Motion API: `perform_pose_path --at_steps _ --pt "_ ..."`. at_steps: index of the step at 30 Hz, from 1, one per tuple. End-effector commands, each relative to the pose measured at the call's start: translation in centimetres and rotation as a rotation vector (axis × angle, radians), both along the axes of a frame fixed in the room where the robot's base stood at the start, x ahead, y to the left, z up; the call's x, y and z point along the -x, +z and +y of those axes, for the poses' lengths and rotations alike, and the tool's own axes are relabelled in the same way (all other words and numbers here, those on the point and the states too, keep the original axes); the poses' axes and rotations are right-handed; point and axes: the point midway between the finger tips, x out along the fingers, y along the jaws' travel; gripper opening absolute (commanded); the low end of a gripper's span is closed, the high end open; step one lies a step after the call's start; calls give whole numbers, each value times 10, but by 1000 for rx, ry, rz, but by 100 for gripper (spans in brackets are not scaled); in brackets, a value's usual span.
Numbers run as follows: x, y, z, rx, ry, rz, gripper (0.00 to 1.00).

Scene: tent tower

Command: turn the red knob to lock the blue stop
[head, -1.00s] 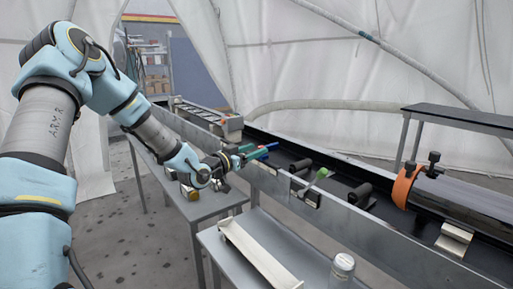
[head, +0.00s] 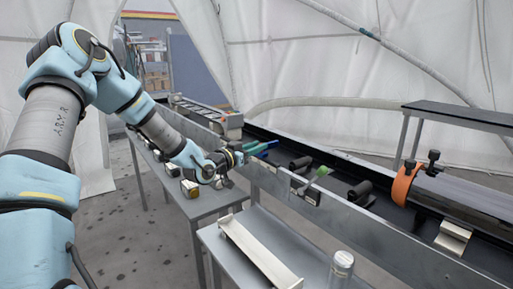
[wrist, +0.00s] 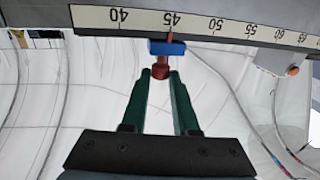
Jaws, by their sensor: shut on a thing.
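In the wrist view, the blue stop (wrist: 167,48) sits just below a scale strip (wrist: 195,24), with a thin red pointer (wrist: 169,34) near the 45 mark. The red knob (wrist: 160,68) hangs below the stop. My gripper (wrist: 160,76) has its two green fingers on either side of the knob, shut on it at the fingertips. In the head view, my gripper (head: 240,153) is at the near wall of the long trough. Blue and teal pieces show just beyond it, too small to tell apart clearly. The knob cannot be made out there.
The long trough (head: 350,212) runs from back left to front right. An orange ring clamp (head: 403,186) and a green-topped lever (head: 321,172) are further right. A grey side table (head: 212,236) holds a cream channel (head: 258,252) and a can (head: 342,268). Small items lie below my wrist.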

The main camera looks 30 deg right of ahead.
Motion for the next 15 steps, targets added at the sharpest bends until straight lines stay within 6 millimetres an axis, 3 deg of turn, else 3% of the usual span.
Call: perform_pose_path --at_steps 15 --pt "-2 0 1 -1 -33 -1 0"
